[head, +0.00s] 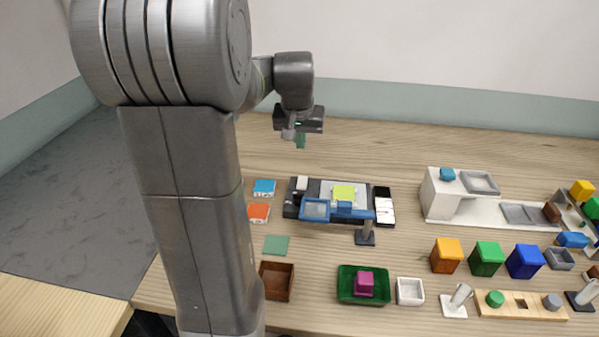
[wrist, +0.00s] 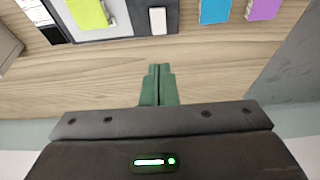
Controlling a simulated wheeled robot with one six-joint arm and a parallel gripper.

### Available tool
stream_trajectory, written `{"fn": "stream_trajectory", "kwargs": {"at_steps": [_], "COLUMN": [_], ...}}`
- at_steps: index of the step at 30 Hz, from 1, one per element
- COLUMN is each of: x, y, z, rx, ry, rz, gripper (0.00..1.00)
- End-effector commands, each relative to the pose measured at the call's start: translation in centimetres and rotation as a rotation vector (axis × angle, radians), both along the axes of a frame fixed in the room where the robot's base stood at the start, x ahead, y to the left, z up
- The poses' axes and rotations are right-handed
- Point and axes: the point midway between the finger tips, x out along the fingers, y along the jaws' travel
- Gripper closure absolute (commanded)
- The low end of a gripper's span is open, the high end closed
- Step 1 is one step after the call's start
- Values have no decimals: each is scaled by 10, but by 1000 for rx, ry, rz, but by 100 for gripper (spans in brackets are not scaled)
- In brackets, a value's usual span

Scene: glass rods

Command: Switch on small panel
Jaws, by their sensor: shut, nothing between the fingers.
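A dark device (head: 292,211) sits on the table, with a white switch (head: 302,183) on its left part. The switch also shows at the top of the wrist view (wrist: 157,20), where its on or off state cannot be told. A narrow black-and-white panel (head: 384,208) lies at the device's right side. I cannot tell which of these is the small panel. My gripper (head: 300,141) is above the back of the table, behind the device and apart from it. Its green fingers (wrist: 159,72) are shut and empty in the wrist view, over bare wood.
A light grey plate with a yellow-green block (head: 344,192) lies on the device. A blue-framed magnifier (head: 316,209) on a stand overhangs its front. Blue (head: 264,187) and orange (head: 258,213) boxes lie left. Coloured cubes stand right. The wood behind the device is clear.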

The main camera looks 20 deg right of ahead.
Motion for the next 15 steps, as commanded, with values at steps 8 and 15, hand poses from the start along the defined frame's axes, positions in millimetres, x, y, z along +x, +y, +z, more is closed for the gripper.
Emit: {"fn": "stream_trajectory", "kwargs": {"at_steps": [8, 15], "x": [5, 19], "y": [-3, -12], "z": [-18, -64], "rx": [2, 3], "ry": [3, 6], "rz": [0, 0], "gripper": [100, 100]}}
